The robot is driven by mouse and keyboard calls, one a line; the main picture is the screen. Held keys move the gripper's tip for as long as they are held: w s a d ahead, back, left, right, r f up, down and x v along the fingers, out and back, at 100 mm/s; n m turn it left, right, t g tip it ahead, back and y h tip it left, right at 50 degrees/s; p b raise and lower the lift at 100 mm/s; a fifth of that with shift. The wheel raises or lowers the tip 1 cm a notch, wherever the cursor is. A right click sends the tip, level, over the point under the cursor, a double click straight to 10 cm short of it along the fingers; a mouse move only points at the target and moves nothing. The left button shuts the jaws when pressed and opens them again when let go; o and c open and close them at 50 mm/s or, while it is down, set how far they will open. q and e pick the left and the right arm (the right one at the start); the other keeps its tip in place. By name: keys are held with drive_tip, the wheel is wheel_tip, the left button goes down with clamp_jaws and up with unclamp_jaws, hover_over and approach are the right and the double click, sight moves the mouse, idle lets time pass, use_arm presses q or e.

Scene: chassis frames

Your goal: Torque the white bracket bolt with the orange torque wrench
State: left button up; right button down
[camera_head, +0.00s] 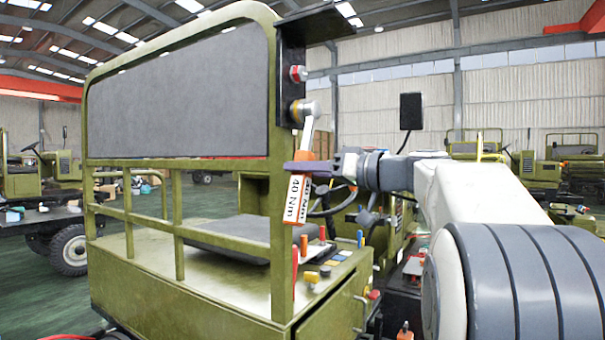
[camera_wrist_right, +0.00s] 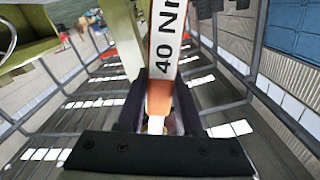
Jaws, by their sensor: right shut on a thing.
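The orange torque wrench (camera_head: 297,200), with a white "40 Nm" label, is held by my right gripper (camera_head: 311,167), shut around its handle. The wrench hangs steeply, its silver-and-brass head (camera_head: 305,109) up against the lower position on the dark bracket plate (camera_head: 291,52). A bolt under that head is hidden, so I cannot tell its colour or how well the head sits on it. A red-and-whitish bolt (camera_head: 298,73) shows higher on the plate. In the right wrist view the labelled wrench (camera_wrist_right: 166,50) runs between both fingers (camera_wrist_right: 160,112). My left gripper is not in view.
The olive vehicle frame (camera_head: 180,232) with a grey panel (camera_head: 180,95) fills the left and middle. Several small coloured parts and tools lie on its deck (camera_head: 312,280) below the wrench. Other vehicles stand well behind.

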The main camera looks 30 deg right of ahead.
drive_tip(key=shift+s+d, duration=0.1)
drive_tip(key=shift+s, duration=0.1)
drive_tip(key=shift+b+v, duration=1)
drive_tip(key=shift+v, duration=0.3)
drive_tip(key=shift+r, duration=0.1)
